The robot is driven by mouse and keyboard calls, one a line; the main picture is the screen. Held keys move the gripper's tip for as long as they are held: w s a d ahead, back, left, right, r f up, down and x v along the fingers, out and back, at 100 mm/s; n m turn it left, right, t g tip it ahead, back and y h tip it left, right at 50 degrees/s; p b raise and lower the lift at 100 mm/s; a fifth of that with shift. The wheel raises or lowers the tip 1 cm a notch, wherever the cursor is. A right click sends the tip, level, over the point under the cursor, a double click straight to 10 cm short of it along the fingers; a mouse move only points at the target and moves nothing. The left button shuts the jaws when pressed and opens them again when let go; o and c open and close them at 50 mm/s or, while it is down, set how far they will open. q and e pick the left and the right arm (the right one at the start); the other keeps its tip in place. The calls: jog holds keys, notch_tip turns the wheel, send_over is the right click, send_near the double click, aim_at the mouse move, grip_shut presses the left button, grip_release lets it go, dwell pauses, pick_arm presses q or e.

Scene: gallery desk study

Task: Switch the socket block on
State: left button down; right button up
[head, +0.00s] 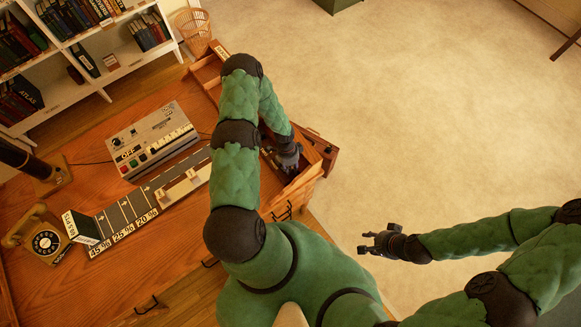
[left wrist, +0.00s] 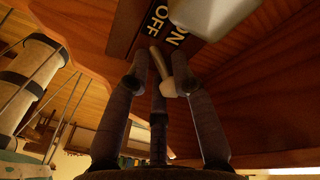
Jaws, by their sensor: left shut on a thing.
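My left gripper (head: 288,160) reaches down at the right end of the desk, at an open drawer-like compartment. In the left wrist view its dark fingers (left wrist: 162,82) close around a small pale switch lever (left wrist: 155,60). The lever stands by a dark plate (left wrist: 158,22) marked ON and OFF. The fingers hide part of the lever, and I cannot tell which side it is set to. A whitish rounded body (left wrist: 212,14) lies just beyond the plate; I cannot tell whether it is the socket block. My right gripper (head: 372,243) is open and empty over the floor.
On the wooden desk (head: 70,180) stand a grey device (head: 152,138) marked OFF, a strip with percentage labels (head: 125,218) and a rotary telephone (head: 45,242). A bookshelf (head: 75,90) and wicker basket (head: 194,30) are behind.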

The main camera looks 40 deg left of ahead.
pick_arm(q)
jog(key=shift+w+f, duration=0.1)
jog(key=c, duration=1.5)
grip_release()
jog(key=o, duration=0.4)
jog(key=shift+c, duration=0.2)
jog(key=shift+w, duration=0.1)
jog(key=shift+r, duration=0.3)
jog(key=v, duration=1.1)
jog(key=shift+a+r, duration=0.15)
jog(key=shift+w, duration=0.1)
